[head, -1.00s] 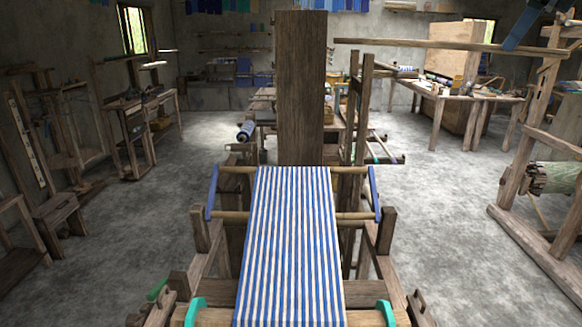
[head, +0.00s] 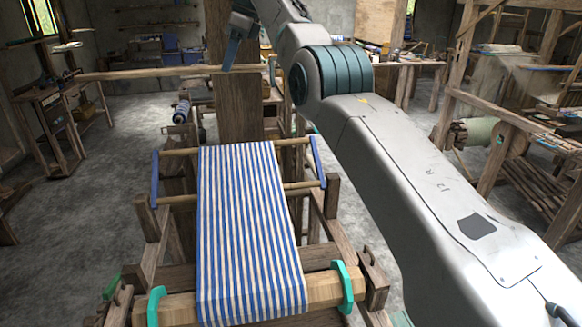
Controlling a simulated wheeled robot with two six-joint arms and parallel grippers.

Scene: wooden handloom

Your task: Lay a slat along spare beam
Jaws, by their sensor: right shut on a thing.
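My right gripper (head: 231,54) is at the upper middle of the head view, at the end of my arm that comes in from the right. It is shut on a long thin wooden slat (head: 140,73). The slat is held nearly level in the air and reaches far to the left of the gripper. It passes in front of a broad upright brown board (head: 237,110) behind the loom. The slat's right end shows just right of the gripper, near my arm. I cannot tell which timber is the spare beam. My left gripper is not in view.
The loom with blue-and-white striped cloth (head: 248,225) stands in front, with a thick front beam (head: 318,285) and teal clamps (head: 344,287). Grey floor is clear at the left.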

